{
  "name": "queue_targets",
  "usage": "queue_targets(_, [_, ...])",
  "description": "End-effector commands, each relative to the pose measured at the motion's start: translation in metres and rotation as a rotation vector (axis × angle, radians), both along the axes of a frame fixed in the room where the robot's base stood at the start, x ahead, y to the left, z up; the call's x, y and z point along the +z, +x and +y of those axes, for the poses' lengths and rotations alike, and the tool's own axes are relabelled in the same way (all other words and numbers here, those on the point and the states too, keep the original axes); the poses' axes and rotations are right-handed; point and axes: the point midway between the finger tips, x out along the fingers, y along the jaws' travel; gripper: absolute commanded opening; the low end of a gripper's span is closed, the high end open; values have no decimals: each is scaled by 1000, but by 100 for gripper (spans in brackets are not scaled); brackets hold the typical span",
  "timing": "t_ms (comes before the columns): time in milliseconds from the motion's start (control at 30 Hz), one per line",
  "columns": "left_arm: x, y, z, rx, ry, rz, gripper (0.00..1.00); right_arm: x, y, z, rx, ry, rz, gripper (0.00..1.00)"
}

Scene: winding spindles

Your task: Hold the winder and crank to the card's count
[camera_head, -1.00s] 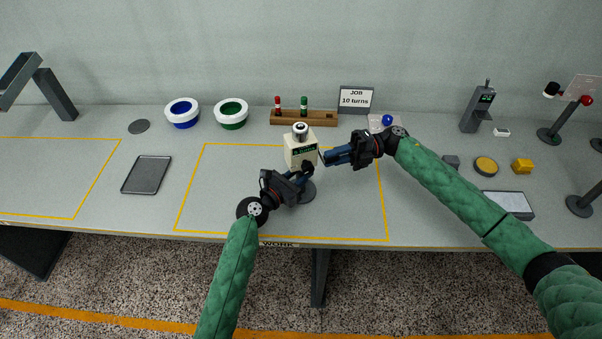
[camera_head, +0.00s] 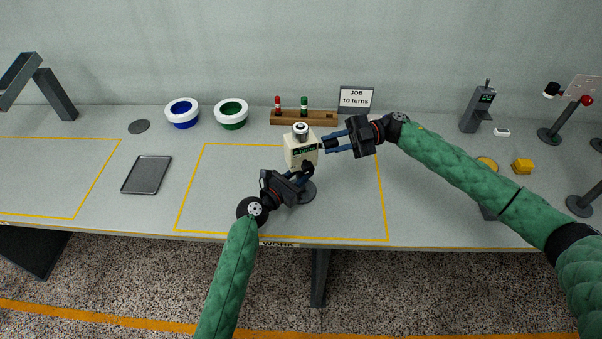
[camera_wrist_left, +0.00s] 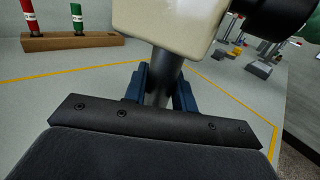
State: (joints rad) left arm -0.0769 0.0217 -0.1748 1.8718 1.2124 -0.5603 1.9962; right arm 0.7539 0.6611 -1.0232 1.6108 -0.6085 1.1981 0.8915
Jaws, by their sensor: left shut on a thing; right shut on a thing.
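The winder (camera_head: 301,151) is a cream box with a small dark display and a white and dark spool on top, standing on a grey post with a round dark base (camera_head: 308,192). My left gripper (camera_head: 303,176) is shut on its post below the box; the left wrist view shows the blue fingers on either side of the post (camera_wrist_left: 162,85). My right gripper (camera_head: 326,145) is at the winder's right side, shut on the crank, which its fingers mostly hide. The job card (camera_head: 356,99) reads "JOB 10 turns". The count on the display is too small to read.
A wooden rack (camera_head: 318,117) with a red and a green spindle stands behind the winder. A grey handheld device (camera_head: 477,108) and a yellow block (camera_head: 522,166) are right.

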Motion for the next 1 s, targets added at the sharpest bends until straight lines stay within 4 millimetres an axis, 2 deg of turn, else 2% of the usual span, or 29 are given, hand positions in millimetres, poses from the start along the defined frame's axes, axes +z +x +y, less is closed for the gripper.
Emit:
queue_targets(33, [-4, 0, 1, 1, 3, 5, 0, 2, 2, 0, 0, -18, 36, 0])
queue_targets(500, [-4, 0, 1, 1, 3, 5, 0, 14, 18, 7, 1, -180, 418, 0])
queue_targets(667, [-4, 0, 1, 1, 3, 5, 0, 13, 18, 7, 0, -180, 424, 0])
queue_targets(700, [-4, 0, 1, 1, 3, 5, 0, 13, 18, 7, 0, -180, 424, 27])
queue_targets(800, [-4, 0, 1, 1, 3, 5, 0, 13, 18, 7, 0, -180, 423, 43])
queue_targets(1000, [-4, -1, 1, 1, 3, 5, 0, 13, 18, 8, 0, -180, 422, 43])
